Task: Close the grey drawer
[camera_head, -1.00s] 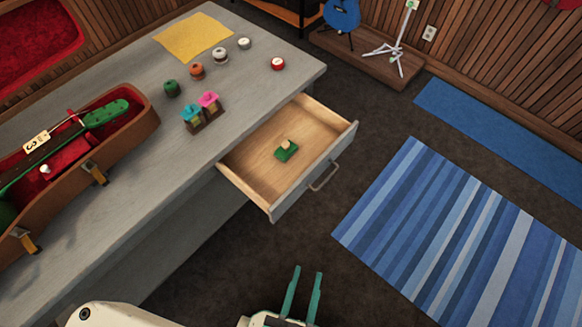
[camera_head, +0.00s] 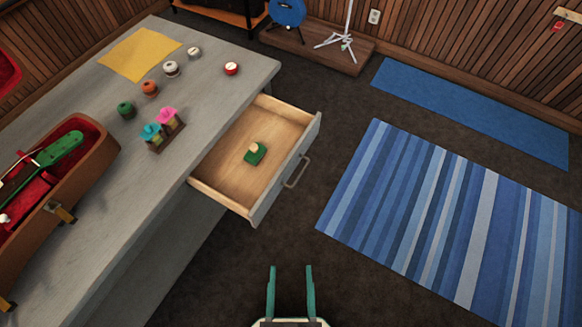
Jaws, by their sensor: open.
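The grey drawer (camera_head: 286,178) is pulled out from the right side of the grey counter (camera_head: 200,120). Its inside is pale wood, and its grey front faces right with a metal bar handle (camera_head: 297,171). A small green item with a tan top (camera_head: 255,152) lies inside the drawer. My gripper (camera_head: 290,268) is at the bottom middle of the view, its two teal fingers apart with nothing between them. It is apart from the drawer, on the near side of the drawer front and handle.
An open instrument case (camera_head: 88,180) with red lining lies on the counter at left. Several small round items, such as a green one (camera_head: 126,109), and a yellow cloth (camera_head: 140,54) are on the counter. Dark floor and a striped blue rug (camera_head: 440,220) are clear to the right.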

